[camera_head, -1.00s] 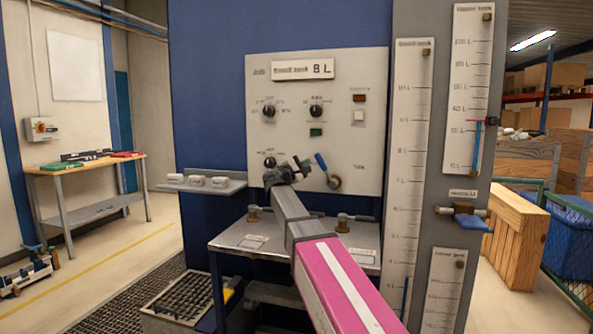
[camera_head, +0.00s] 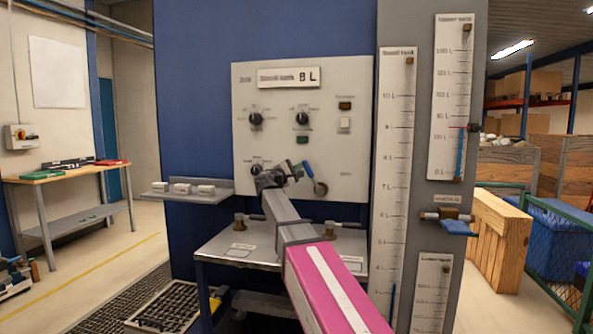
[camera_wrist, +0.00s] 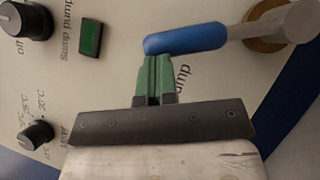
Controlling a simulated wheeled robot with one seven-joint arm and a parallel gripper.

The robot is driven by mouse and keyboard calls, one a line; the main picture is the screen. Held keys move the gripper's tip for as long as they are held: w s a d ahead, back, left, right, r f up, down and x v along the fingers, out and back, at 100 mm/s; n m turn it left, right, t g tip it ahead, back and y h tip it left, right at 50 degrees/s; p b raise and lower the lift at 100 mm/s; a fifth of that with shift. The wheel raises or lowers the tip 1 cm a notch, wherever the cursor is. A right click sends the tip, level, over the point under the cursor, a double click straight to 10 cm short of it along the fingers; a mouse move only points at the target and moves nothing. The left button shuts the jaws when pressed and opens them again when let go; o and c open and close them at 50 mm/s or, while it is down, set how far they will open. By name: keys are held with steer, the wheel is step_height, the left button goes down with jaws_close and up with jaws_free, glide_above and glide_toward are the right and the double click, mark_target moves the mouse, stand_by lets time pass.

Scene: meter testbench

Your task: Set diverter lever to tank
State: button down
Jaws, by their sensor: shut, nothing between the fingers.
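The diverter lever (camera_head: 314,179) is on the lower right of the grey control panel (camera_head: 340,90). It has a blue handle that leans up and to the left from a round pivot. In the wrist view the blue handle (camera_wrist: 186,39) lies across the top, joined to a grey shaft at the right. My gripper (camera_head: 295,168) is shut and empty, just left of the handle in the head view. In the wrist view its green fingertips (camera_wrist: 158,60) are together right at the handle's edge; I cannot tell whether they touch it.
Black knobs (camera_head: 302,119) and a green button (camera_head: 303,142) sit on the panel above and left. A steel table (camera_head: 215,252) with fittings stands below. Tall gauge scales (camera_head: 397,150) and a blue-handled valve (camera_head: 458,228) are at the right.

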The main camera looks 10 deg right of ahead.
steer(key=shift+r, duration=0.1)
steer(key=shift+s+d+r+m+g+y, duration=0.4)
steer(key=shift+s+d+m+g+y, duration=0.3)
steer(key=shift+d+m, duration=1)
steer(key=shift+s+d+r+m+g+y, duration=0.45)
steer(key=shift+s+d+m+y, duration=0.6)
steer(key=shift+d, duration=1.15)
steer(key=shift+s+d+r+m+g+y, duration=0.4)
steer(key=shift+s+d+m+g, duration=0.3)
steer(key=shift+d+m, duration=1.1)
steer(key=shift+d+f, duration=0.1)
steer(key=shift+d, duration=0.1)
steer(key=shift+s, duration=0.1)
steer(key=v, duration=1.1)
